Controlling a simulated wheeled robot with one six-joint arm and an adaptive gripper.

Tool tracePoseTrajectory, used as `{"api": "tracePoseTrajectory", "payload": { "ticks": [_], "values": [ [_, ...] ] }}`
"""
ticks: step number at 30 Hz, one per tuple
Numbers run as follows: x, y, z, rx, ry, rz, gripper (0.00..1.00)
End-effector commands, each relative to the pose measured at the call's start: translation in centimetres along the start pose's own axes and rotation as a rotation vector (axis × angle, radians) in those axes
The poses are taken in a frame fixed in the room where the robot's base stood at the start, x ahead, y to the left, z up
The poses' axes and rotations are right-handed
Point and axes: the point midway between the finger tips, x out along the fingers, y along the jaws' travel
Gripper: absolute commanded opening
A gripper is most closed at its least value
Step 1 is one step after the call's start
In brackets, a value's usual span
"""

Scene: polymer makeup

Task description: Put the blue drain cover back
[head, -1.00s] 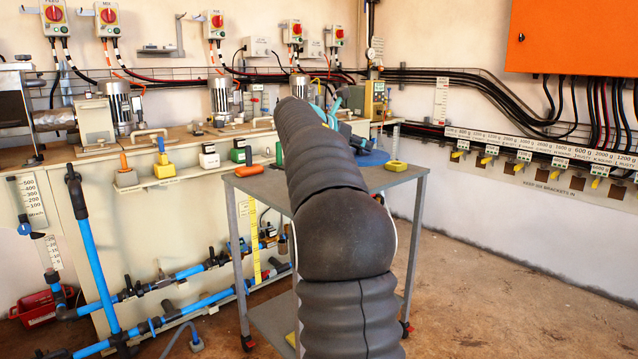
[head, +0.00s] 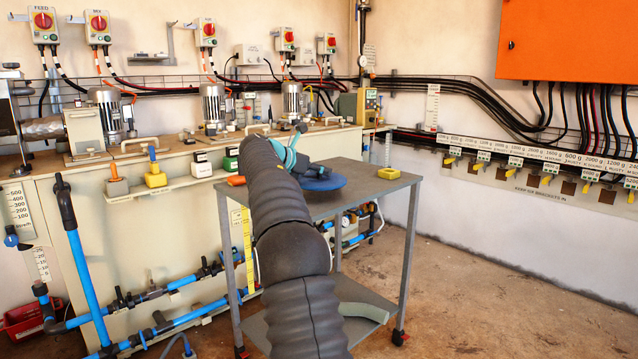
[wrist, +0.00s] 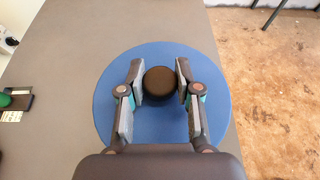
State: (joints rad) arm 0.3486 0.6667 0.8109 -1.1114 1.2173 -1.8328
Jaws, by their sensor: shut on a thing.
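The blue drain cover (wrist: 160,57) is a round blue disc with a dark round knob (wrist: 159,80) at its middle. In the wrist view my gripper (wrist: 159,74) is shut on the knob, one finger at each side. In the head view the cover (head: 325,184) shows as a blue disc at the top of the grey cart (head: 350,205), partly behind my arm.
A yellow block (head: 388,174) sits at the cart's back right, and an orange item (head: 236,180) at its left edge. A bench with motors and blue pipes (head: 90,280) stands behind. The floor (head: 480,290) on the right is clear.

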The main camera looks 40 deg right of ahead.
Motion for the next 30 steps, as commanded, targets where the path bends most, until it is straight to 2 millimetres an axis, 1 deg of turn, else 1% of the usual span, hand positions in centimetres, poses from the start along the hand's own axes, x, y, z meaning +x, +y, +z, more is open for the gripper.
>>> {"api": "tracePoseTrajectory", "payload": {
  "ticks": [6, 8, 20, 21, 23, 30],
  "values": [
    [1.1, 0.0, -2.9, -0.002, 0.0, 0.0, 0.0],
    [1.3, 0.0, -3.4, -0.001, -0.001, 0.001, 0.0],
    [1.5, 0.0, -3.7, 0.0, 0.0, 0.001, 0.0],
    [1.5, 0.0, -3.7, 0.0, 0.0, 0.001, 0.43],
    [1.5, 0.0, -3.7, 0.0, 0.0, 0.001, 0.58],
    [1.5, 0.0, -3.7, 0.0, 0.0, 0.001, 0.58]
  ]
}}
